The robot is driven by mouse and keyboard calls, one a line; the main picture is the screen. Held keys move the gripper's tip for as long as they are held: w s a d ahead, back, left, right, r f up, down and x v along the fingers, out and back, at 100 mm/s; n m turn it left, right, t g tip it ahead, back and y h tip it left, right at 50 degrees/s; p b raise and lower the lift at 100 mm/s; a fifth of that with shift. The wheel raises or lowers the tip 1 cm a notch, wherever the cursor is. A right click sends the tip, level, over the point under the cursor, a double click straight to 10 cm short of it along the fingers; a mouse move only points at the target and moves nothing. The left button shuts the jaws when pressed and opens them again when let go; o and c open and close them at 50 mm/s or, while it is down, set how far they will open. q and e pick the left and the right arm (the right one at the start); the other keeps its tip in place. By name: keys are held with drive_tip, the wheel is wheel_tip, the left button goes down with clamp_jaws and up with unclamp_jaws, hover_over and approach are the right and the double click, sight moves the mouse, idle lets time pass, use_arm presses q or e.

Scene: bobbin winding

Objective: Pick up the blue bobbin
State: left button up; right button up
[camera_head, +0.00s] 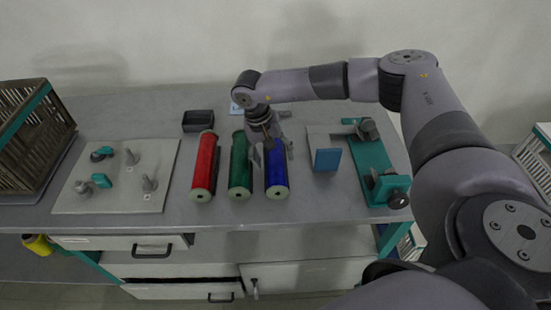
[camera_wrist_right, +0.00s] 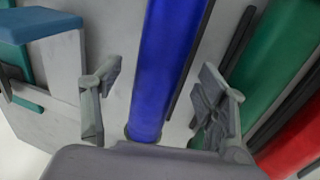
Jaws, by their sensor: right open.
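The blue bobbin (camera_head: 277,180) lies on the grey table, to the right of a green bobbin (camera_head: 240,170) and a red bobbin (camera_head: 204,165). My right gripper (camera_head: 270,155) is over the blue bobbin in the head view, partly covering its far part. In the right wrist view, the blue bobbin (camera_wrist_right: 163,70) runs between the two spread fingers of my right gripper (camera_wrist_right: 160,108). There is a gap on both sides, and the fingers hold nothing. I cannot tell the exact height of the fingertips. My left gripper is not in view.
A grey board with pegs (camera_head: 115,190) lies at the left, near a slatted crate (camera_head: 35,130). A small black box (camera_head: 198,121) sits behind the red bobbin.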

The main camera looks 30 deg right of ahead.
drive_tip(key=shift+x, duration=0.85)
drive_tip(key=shift+r, duration=0.1)
drive_tip(key=shift+c, duration=0.3)
drive_tip(key=c, duration=1.3)
